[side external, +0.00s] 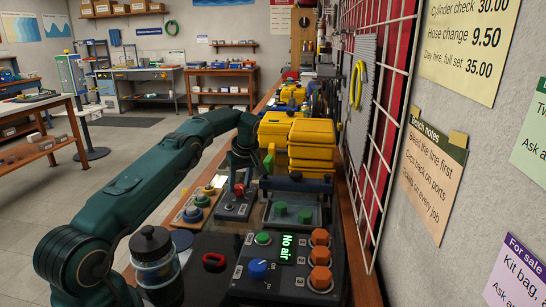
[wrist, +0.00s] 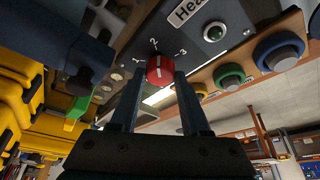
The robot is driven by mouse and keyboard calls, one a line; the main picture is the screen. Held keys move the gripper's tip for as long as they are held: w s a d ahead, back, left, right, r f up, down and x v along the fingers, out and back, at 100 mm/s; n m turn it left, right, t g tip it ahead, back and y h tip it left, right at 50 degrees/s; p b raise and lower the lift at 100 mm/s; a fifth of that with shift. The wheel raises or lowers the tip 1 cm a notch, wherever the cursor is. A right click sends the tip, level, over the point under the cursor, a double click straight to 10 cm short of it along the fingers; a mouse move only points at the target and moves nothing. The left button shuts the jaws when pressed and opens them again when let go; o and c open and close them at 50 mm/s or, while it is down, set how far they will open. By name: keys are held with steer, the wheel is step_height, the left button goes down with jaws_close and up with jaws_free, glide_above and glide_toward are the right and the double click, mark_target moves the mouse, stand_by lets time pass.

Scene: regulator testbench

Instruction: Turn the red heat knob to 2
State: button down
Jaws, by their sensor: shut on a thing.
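The red heat knob (wrist: 160,70) sits on a dark panel with a "Hea…" label and the marks 1, 2 and 3 around it. In the wrist view my gripper (wrist: 160,82) has one finger on each side of the knob and is shut on it. A pale line shows on the knob face, roughly in line with the 2, but the exact setting is hard to tell. In the side view the knob (side external: 239,189) shows small on its grey box (side external: 233,208), with my gripper (side external: 243,178) at it.
Yellow cases (side external: 311,140) stand behind to the right. A dark panel with a "No air" display (side external: 288,248) and orange knobs is in front.

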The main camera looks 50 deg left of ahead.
steer(key=shift+c, duration=1.9)
jaws_free()
steer(key=shift+v, duration=2.6)
